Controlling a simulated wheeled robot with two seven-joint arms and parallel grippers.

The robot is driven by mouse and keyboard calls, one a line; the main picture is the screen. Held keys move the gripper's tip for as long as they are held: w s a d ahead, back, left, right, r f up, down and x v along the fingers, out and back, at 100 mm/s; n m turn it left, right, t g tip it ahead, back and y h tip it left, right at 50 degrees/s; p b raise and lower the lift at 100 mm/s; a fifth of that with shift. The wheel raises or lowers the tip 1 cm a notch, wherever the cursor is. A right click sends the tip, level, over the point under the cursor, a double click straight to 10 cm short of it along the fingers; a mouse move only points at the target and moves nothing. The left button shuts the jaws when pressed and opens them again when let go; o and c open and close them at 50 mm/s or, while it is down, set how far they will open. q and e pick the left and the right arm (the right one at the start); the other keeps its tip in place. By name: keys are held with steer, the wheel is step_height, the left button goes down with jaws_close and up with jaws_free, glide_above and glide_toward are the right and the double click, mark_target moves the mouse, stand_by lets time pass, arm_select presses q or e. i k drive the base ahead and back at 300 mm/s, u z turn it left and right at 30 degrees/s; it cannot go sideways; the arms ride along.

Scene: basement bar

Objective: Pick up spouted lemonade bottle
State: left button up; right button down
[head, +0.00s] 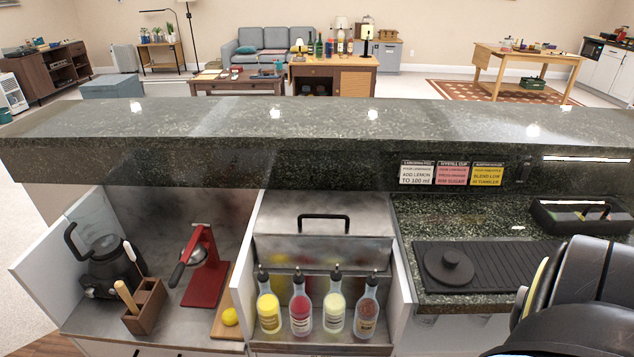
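Several spouted bottles stand upright in a row in the metal well at the front middle. Each has a dark pouring spout on top. Their labels are too small to read, so I cannot tell for certain which one is lemonade. No gripper touches them. A black part of my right arm fills the lower right corner, but its fingers are not visible. My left gripper is out of view.
Behind the bottles is a metal lid with a black handle (323,217). The left bay holds a blender base (107,266), a red press (207,277), a wooden holder (146,306) and a lemon (230,316). A black mat (505,268) lies right. The raised counter (270,125) runs behind.

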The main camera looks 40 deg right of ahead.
mark_target(334, 302)
steer(key=z, duration=1.5)
steer(key=k, duration=0.5)
steer(key=z, duration=1.45)
steer(key=i, duration=0.9)
steer(key=u, duration=1)
